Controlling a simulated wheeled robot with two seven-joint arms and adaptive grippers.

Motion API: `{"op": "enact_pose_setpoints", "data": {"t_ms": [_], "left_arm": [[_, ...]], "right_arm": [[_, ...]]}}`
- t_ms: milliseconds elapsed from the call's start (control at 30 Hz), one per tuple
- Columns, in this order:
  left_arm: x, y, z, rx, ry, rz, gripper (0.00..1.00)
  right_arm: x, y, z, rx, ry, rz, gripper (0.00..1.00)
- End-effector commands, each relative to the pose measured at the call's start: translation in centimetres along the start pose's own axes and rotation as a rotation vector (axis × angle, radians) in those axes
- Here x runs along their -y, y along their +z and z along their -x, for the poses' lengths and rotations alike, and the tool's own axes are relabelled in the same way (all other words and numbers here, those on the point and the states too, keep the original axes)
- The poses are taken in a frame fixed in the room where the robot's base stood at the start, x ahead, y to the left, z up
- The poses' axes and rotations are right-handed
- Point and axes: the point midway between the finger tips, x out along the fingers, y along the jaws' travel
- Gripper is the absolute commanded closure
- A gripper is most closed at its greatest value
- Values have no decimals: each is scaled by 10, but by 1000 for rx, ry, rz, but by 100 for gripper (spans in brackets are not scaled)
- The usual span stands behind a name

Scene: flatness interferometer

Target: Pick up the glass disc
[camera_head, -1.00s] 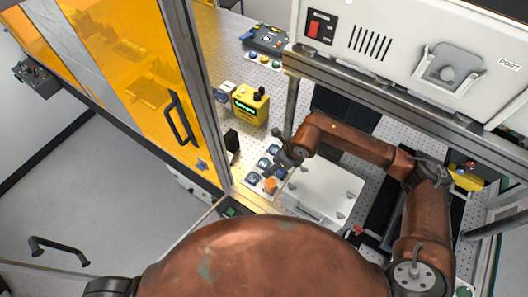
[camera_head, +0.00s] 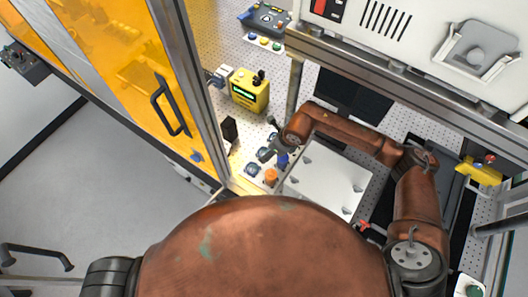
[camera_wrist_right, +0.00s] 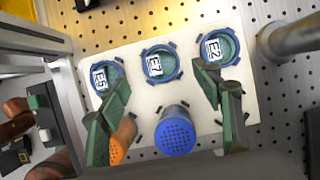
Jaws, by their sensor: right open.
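Three glass discs sit in blue ring holders on a white plate (camera_wrist_right: 190,25). In the right wrist view their labels appear to read E5 (camera_wrist_right: 108,76), E7 (camera_wrist_right: 160,64) and E2 (camera_wrist_right: 220,48). My right gripper (camera_wrist_right: 162,84) is open and empty, its green fingers spread on either side of the middle disc, nearer the camera than the discs. No contact shows. In the head view the right gripper (camera_head: 272,146) is over the disc plate and partly hides it; two discs (camera_head: 252,169) show beside it. My left gripper is not in view.
A blue perforated knob (camera_wrist_right: 176,134) and an orange piece (camera_wrist_right: 122,140) are close to the fingers. A metal post (camera_wrist_right: 285,40) stands right of the plate. A yellow device (camera_head: 250,90) and a black block (camera_head: 230,129) stand nearby. A white box (camera_head: 325,180) lies right of the plate.

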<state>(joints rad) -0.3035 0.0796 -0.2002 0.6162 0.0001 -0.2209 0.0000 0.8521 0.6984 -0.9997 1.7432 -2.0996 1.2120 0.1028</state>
Motion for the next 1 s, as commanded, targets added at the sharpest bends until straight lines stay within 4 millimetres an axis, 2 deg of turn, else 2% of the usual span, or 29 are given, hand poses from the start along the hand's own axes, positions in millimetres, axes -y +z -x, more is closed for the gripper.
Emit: {"op": "enact_pose_setpoints", "data": {"t_ms": [67, 233, 533, 1000], "left_arm": [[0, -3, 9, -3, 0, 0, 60], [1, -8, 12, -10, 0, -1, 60], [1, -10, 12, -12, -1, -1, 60], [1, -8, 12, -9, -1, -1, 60]], "right_arm": [[1, 4, -11, -2, 3, -2, 41], [2, 3, -32, -1, 2, 0, 41], [3, 3, -37, -1, 0, 1, 41], [3, 3, -36, -1, 0, 1, 74]]}}
